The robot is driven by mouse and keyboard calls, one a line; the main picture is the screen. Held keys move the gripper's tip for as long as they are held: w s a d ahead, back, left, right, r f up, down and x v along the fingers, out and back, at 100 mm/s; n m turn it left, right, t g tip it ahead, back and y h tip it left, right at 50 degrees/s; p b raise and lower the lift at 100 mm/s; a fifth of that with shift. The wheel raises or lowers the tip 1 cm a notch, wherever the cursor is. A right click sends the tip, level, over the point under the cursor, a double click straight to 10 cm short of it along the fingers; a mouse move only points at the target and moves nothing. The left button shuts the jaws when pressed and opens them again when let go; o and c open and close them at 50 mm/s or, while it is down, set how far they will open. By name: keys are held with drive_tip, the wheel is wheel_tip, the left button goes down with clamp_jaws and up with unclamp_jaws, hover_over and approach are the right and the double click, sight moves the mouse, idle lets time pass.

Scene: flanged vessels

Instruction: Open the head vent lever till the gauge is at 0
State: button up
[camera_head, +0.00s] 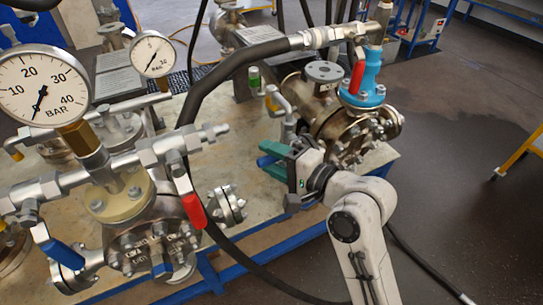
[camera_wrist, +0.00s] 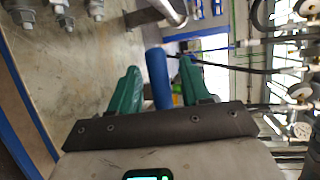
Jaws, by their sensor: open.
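My gripper (camera_head: 268,158) has green fingers and is at the near left side of the right-hand vessel (camera_head: 345,120). Its fingers are apart, with a blue lever handle (camera_head: 265,162) between them. In the wrist view the blue handle (camera_wrist: 158,76) stands between the two fingers, with gaps visible on both sides. I cannot tell which lever is the head vent. The large gauge (camera_head: 42,88) at left has its needle pointing down; its exact reading is unclear. The smaller gauge (camera_head: 152,54) behind is too small to read.
A left vessel (camera_head: 150,245) carries a red lever (camera_head: 193,210) and a blue lever (camera_head: 62,253). Another red lever (camera_head: 357,77) is on the blue neck (camera_head: 363,88) of the right vessel. A thick black hose (camera_head: 235,70) arches between them. Open floor lies at right.

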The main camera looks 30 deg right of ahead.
drive_tip(key=shift+w, duration=0.15)
drive_tip(key=shift+f, duration=0.1)
clamp_jaws()
idle(0.3)
